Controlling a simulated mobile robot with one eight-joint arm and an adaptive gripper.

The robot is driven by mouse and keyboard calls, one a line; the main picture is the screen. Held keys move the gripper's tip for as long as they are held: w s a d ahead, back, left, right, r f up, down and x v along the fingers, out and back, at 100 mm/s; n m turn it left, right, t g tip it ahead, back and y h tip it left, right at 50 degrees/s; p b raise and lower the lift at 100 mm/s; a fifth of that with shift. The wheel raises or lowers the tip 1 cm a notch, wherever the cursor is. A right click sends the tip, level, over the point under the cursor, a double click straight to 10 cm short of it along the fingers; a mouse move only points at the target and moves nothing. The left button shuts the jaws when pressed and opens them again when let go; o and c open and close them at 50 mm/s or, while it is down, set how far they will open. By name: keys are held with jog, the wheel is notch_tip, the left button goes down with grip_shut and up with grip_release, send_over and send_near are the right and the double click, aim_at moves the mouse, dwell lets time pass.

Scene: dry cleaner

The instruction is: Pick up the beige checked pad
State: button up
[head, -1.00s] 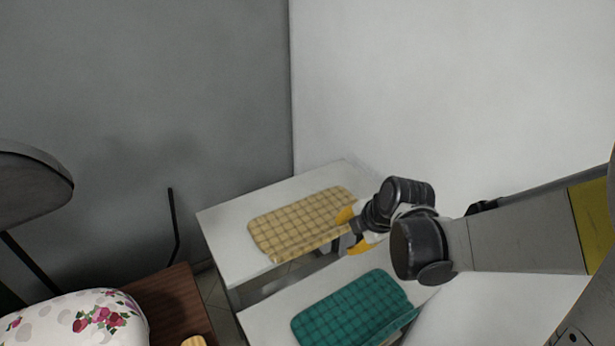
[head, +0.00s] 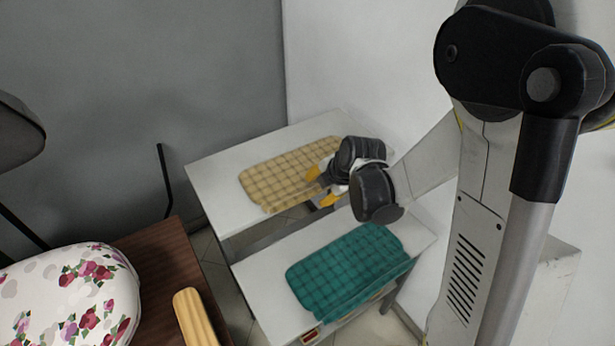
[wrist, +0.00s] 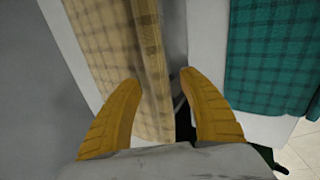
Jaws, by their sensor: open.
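The beige checked pad (head: 285,178) lies flat on the rear white table (head: 222,200) in the head view. I cannot tell whether either finger touches the pad.
A teal checked pad (head: 345,268) lies on the nearer white table (head: 262,285), across a narrow gap. It also shows in the wrist view (wrist: 265,55). A floral ironing surface (head: 70,295) and brown wooden table (head: 165,265) stand at left. Walls close off the back.

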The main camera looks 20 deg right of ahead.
jog(key=shift+s+r, duration=0.1)
jog(key=shift+r, duration=0.05)
jog(key=shift+c, duration=0.4)
grip_shut()
